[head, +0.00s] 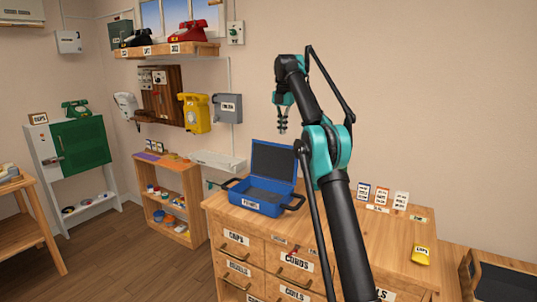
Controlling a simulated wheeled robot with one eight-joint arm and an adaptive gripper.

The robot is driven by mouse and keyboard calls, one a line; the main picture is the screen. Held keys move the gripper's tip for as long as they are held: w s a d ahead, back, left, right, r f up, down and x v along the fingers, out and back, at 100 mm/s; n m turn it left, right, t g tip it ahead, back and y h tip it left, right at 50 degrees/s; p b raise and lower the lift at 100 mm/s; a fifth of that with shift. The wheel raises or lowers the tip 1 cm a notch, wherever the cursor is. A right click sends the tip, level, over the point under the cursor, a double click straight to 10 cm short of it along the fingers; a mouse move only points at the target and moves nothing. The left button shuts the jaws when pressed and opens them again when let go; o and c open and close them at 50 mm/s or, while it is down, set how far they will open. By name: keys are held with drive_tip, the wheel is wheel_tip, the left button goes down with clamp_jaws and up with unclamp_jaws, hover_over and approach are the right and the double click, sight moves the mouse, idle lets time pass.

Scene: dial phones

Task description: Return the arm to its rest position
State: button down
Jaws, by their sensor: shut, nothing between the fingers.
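My gripper (282,127) hangs from the end of my raised black and teal arm, fingers pointing down. It is shut and empty, in the air in front of the bare wall. In the picture it is just above the raised lid of an open blue case (258,200). The case stands on the wooden drawer cabinet (345,236) and bears a label at its front. My arm crosses in front of the cabinet's top and drawers and hides part of both.
A yellow packet (421,256) and several small cards (381,196) are on the cabinet top. A yellow wall phone (196,113), grey box (227,108) and shelf with a red phone (188,31) are at left. The wall around the arm is bare.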

drive_tip(key=s+d+f+m+t, duration=0.1)
drive_tip(key=s+d+f+m, duration=0.3)
drive_tip(key=s+f+m, duration=0.6)
drive_tip(key=s+d+f+m+t, duration=0.2)
drive_tip(key=s+d+f+m, duration=0.3)
drive_tip(key=s, duration=1.7)
drive_tip(key=s+d+f+m+t, duration=0.1)
drive_tip(key=s+d+f+m, duration=0.3)
drive_tip(key=s+f+m, duration=1)
wheel_tip(320, 180, down, 5)
drive_tip(key=s, duration=0.2)
drive_tip(key=shift+s+d+m, duration=0.15)
drive_tip(key=shift+s+m, duration=0.15)
drive_tip(key=shift+s, duration=0.05)
